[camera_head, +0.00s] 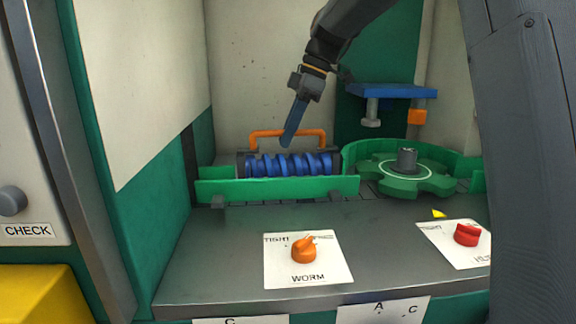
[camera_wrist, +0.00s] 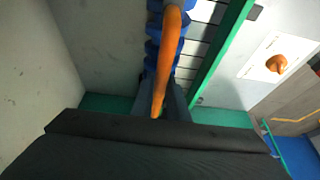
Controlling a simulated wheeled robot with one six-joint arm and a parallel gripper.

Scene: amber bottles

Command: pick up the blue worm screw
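The blue worm screw (camera_head: 290,166) lies lengthwise behind a low green wall, with dark ends. An orange handle (camera_head: 262,134) arches over it. In the wrist view the handle (camera_wrist: 170,38) runs down the middle, with blue worm turns (camera_wrist: 152,50) partly hidden behind it. My gripper (camera_head: 287,143) points down from above, its fingertips at the handle's bar, right of its middle. In the wrist view my gripper (camera_wrist: 160,100) appears open, a grey finger on each side of the handle. Whether the fingers touch it is hidden.
A green gear wheel (camera_head: 405,178) with a grey hub sits right of the worm. A blue shelf-like part (camera_head: 392,91) stands behind it. An orange knob (camera_head: 304,250) on a WORM plate and a red knob (camera_head: 467,235) are in front. Green panels close in the left side.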

